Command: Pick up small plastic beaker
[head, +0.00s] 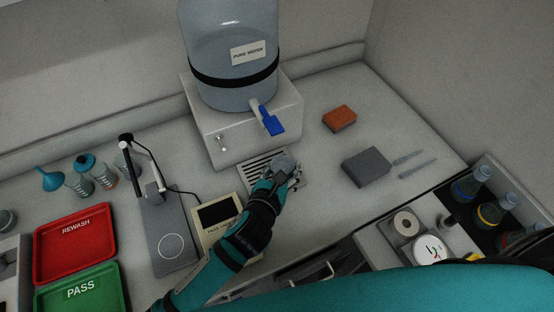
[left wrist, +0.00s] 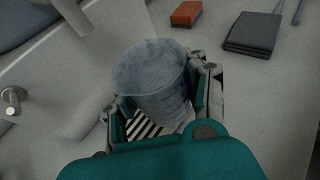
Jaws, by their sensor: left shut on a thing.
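The small plastic beaker (left wrist: 152,82) is translucent grey and sits between the fingers of my left gripper (left wrist: 160,105) in the left wrist view. The fingers are shut on its sides. In the head view my left gripper (head: 281,174) holds the beaker (head: 284,163) over or at the drain grille (head: 262,167) in front of the water dispenser. I cannot tell whether the beaker's base touches the grille. My right gripper is not in view; a teal arm part of mine crosses the bottom right of the head view.
The water dispenser (head: 243,122) with a blue tap (head: 271,122) stands just behind. A meter (head: 216,218) and a stirrer (head: 168,235) are to the left.

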